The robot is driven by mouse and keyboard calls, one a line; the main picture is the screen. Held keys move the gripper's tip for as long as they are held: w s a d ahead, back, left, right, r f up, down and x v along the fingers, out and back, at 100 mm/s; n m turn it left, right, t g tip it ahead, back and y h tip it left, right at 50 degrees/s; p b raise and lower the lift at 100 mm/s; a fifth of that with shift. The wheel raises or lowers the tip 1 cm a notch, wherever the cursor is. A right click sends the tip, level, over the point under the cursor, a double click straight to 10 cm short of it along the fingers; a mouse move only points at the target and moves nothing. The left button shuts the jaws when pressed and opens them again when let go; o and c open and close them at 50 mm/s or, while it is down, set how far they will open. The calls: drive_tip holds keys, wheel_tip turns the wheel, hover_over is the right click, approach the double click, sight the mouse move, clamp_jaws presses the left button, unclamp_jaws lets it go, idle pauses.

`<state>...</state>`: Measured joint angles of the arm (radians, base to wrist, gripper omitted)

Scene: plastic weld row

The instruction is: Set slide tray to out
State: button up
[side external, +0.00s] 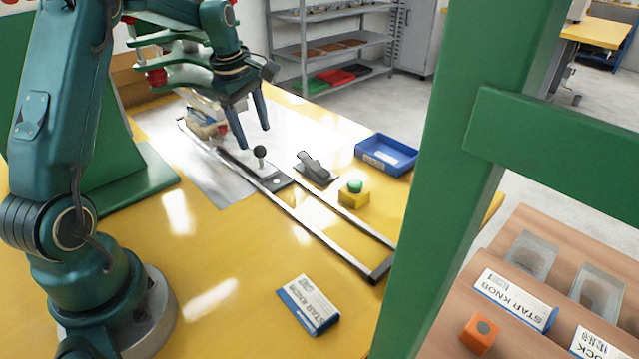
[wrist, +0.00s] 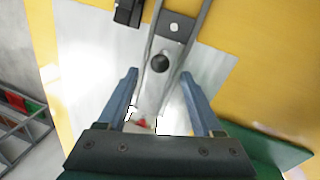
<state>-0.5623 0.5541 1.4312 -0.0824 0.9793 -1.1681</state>
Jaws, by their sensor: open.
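The slide tray is a narrow light-metal plate (wrist: 152,97) between two dark rails (side external: 330,241). A black ball knob (side external: 259,151) stands upright on it, and the knob also shows in the wrist view (wrist: 160,63). A dark end plate (side external: 278,181) with a pale dot lies beside the knob. The tray is near the press end of the rails, and the long right-hand stretch of the rails is empty. My gripper (side external: 254,138) is open and empty, pointing down above the knob. In the wrist view the knob appears between the fingertips (wrist: 159,72), with no contact visible.
A black toggle clamp (side external: 315,168), a yellow box with a green button (side external: 354,193) and a blue bin (side external: 387,155) stand beyond the rails. A white-blue box (side external: 308,304) lies in front. A green post (side external: 440,180) blocks part of the side view.

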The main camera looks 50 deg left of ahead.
sight(258, 146)
drive_tip(key=shift+w+f, duration=0.2)
drive_tip(key=shift+f, duration=0.9)
drive_tip(key=shift+w+f, duration=0.2)
drive_tip(key=shift+f, duration=0.9)
clamp_jaws()
